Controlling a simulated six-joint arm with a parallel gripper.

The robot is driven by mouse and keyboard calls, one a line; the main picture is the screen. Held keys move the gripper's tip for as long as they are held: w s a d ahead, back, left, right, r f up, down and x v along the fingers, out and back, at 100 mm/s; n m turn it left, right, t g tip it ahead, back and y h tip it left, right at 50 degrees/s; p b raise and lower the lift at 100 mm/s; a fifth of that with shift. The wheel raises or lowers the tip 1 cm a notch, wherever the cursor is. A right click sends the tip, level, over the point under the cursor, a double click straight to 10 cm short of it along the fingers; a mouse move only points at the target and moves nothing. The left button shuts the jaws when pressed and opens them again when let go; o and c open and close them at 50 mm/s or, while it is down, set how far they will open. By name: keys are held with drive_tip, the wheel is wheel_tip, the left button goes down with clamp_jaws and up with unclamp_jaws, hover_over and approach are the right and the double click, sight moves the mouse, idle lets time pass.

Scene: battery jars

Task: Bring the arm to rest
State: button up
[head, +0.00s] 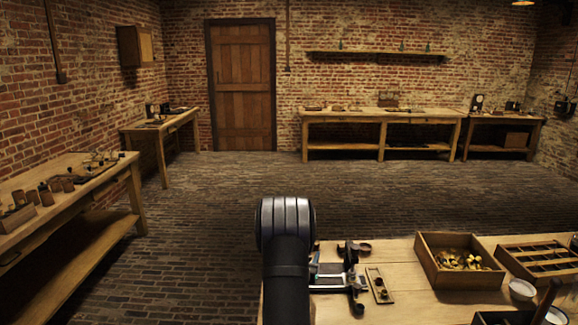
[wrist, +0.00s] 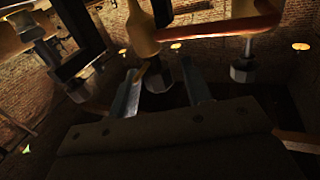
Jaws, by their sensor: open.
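In the wrist view my gripper (wrist: 160,90) has its two flat grey fingers spread apart. A rounded pale-brass part with a grey knob (wrist: 158,78) shows between and beyond the fingers; I cannot tell whether they touch it. In the head view my dark arm with its grey banded joint (head: 285,218) rises at the bottom middle, in front of the workbench's left end. The gripper cannot be made out for certain there.
The workbench (head: 405,255) carries a small metal apparatus (head: 350,280), an open box of brass pieces (head: 424,262) and a divided tray (head: 511,262). More knobbed parts (wrist: 243,70) crowd the wrist view. The brick floor (head: 200,225) left of the arm is clear.

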drive_tip(key=shift+m+g+h, duration=1.15)
drive_tip(key=shift+m+h, duration=0.15)
drive_tip(key=shift+h, duration=0.4)
drive_tip(key=shift+m+g+h, duration=1.15)
drive_tip(key=shift+m+h, duration=0.15)
drive_tip(key=shift+h, duration=0.4)
drive_tip(key=shift+s+a, duration=0.35)
drive_tip(key=shift+a, duration=0.05)
drive_tip(key=shift+o, duration=0.4)
